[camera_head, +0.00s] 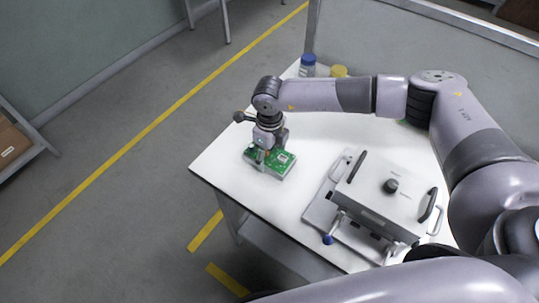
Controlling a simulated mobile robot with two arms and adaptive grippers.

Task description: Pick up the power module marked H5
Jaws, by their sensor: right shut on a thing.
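A green circuit board on a grey base, which looks like the power module (282,167), is at the left end of the white table. Any H5 mark on it is too small to read. My right gripper (262,158) points down over the module's left part and is shut on it. I cannot tell whether the module rests on the table or is just above it. My left gripper is not in view.
A grey box-like device (378,205) with black handles and a knob stands on the table (230,180) at the right. A blue-capped container (308,66) and a yellow-capped container (339,71) stand at the back. The table's front left is clear.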

